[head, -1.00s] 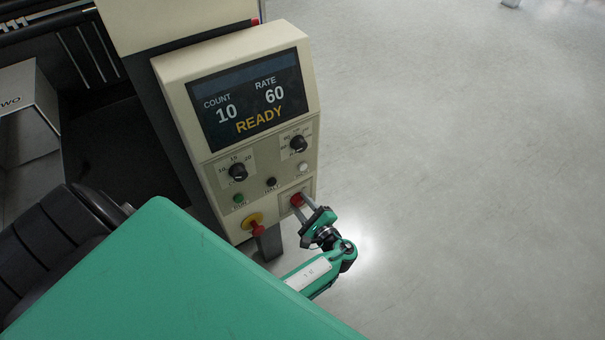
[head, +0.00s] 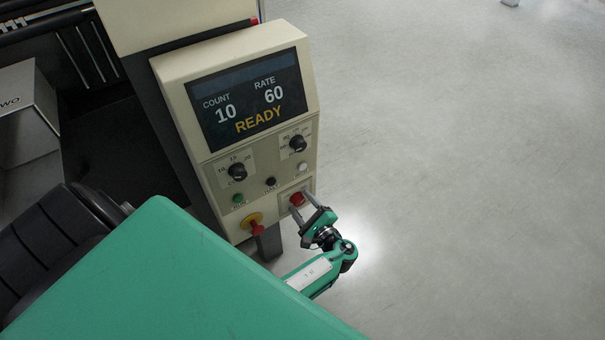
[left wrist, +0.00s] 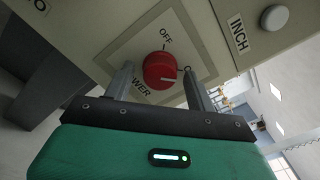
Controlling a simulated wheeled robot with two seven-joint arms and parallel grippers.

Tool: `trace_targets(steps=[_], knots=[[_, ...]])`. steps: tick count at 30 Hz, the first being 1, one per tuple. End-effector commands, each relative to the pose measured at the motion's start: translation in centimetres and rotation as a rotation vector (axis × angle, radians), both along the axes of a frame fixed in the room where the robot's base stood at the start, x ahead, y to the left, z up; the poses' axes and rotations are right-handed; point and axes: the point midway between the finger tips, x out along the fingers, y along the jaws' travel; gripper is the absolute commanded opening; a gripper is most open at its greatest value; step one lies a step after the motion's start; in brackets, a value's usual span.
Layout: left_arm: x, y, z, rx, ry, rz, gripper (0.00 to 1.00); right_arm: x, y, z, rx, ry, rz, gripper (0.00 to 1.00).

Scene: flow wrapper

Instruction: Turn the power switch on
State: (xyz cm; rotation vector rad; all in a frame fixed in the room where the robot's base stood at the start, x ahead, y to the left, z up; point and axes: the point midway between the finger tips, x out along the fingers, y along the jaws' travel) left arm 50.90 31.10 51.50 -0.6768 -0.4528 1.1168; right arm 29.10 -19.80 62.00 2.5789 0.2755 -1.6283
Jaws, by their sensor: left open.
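The power switch is a red round knob (head: 296,199) on a pale square plate at the lower right of the control panel. In the left wrist view the red knob (left wrist: 160,71) shows a short pale mark near its lower right edge. "OFF" is printed above it; a label starting with "O" at its right is partly covered by a finger. My left gripper (head: 302,204) is open, its fingers (left wrist: 158,86) on either side of the knob with visible gaps. My right gripper is not in view.
The panel's screen (head: 248,100) reads count 10, rate 60, READY. Two black dials, a green button (head: 238,199), a black button (head: 271,182) and a white button (head: 303,167) sit nearby. A red stop button (head: 255,227) on yellow is left of my gripper. Open floor lies right.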

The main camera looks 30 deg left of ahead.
Motion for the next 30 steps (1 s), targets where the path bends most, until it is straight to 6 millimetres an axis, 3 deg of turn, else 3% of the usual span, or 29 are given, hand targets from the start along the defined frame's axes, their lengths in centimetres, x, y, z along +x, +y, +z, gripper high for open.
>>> trace_targets(steps=[18,24,30], knots=[[-4.5,-11.0,-0.1,-0.002,0.002,-0.003,0.56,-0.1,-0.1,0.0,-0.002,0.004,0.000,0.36],[-5.1,-12.4,0.0,-0.001,0.001,-0.001,0.56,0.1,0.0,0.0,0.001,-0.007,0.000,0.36],[-5.2,-12.6,0.0,-0.001,0.000,-0.001,0.56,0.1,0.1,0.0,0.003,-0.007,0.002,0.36]])
